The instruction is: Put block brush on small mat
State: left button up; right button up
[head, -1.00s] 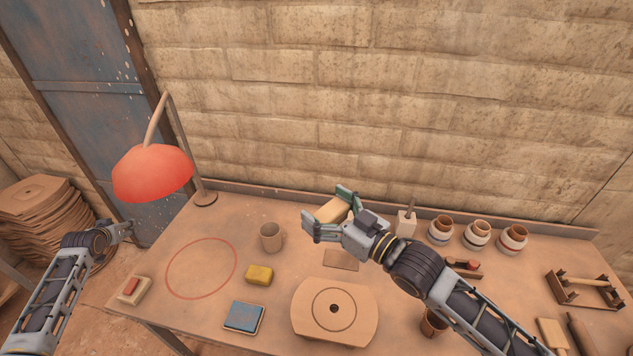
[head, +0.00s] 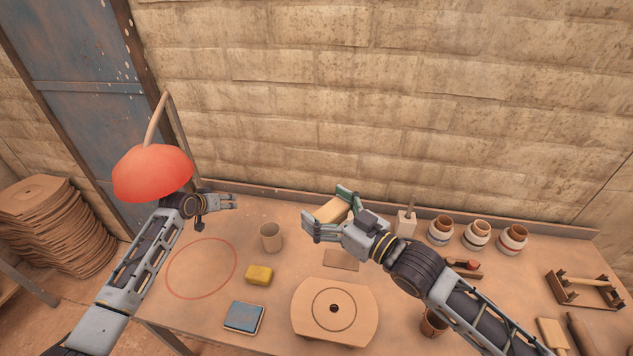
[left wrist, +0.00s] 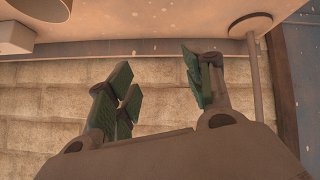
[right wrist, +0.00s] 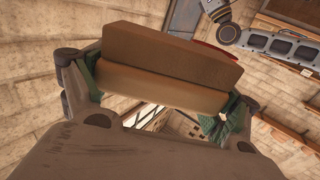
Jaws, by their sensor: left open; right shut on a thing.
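The block brush (head: 332,210) is a pale wooden block with a browner layer, held between the fingers of my right gripper (head: 328,212). In the right wrist view the brush (right wrist: 165,60) lies across both fingers, its layers seen edge on. The small mat (head: 341,260) is a thin brown rectangle lying on the table, in front of and below my right gripper in the head view. My left gripper (head: 234,201) is open and empty near the table's back left, beside the lamp. Its open fingers (left wrist: 160,90) show in the left wrist view with nothing between them.
A mug (head: 270,237), a yellow sponge (head: 259,275) and a blue pad (head: 243,317) stand left of the mat. A round-marked board (head: 334,313) lies just in front of it. Several jars (head: 476,235) stand right. A red lamp (head: 152,172) rises at left; the red-ringed area (head: 201,268) is clear.

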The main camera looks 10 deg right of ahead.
pick_arm(q)
jog(key=s+d+r+m+g+h, duration=0.1)
jog(key=d+r, duration=0.2)
jog(key=d, duration=0.6)
jog(key=s+d+r+m+h, duration=0.1)
jog(key=d+r+h, duration=0.15)
jog(key=d, duration=0.65)
notch_tip(320, 180, up, 26)
jog(key=m+g+y, duration=0.3)
jog(key=m+g, duration=0.2)
jog(key=m, duration=0.2)
send_over(330, 210)
jog(key=s+a, duration=0.2)
jog(key=a, duration=0.1)
jog(key=shift+w+d+f, duration=0.1)
jog(key=shift+f, duration=0.05)
jog(key=shift+s+a+m, duration=0.25)
jog(key=shift+s+m, duration=0.05)
jog(key=shift+s, duration=0.2)
jog(key=shift+x, duration=5.9)
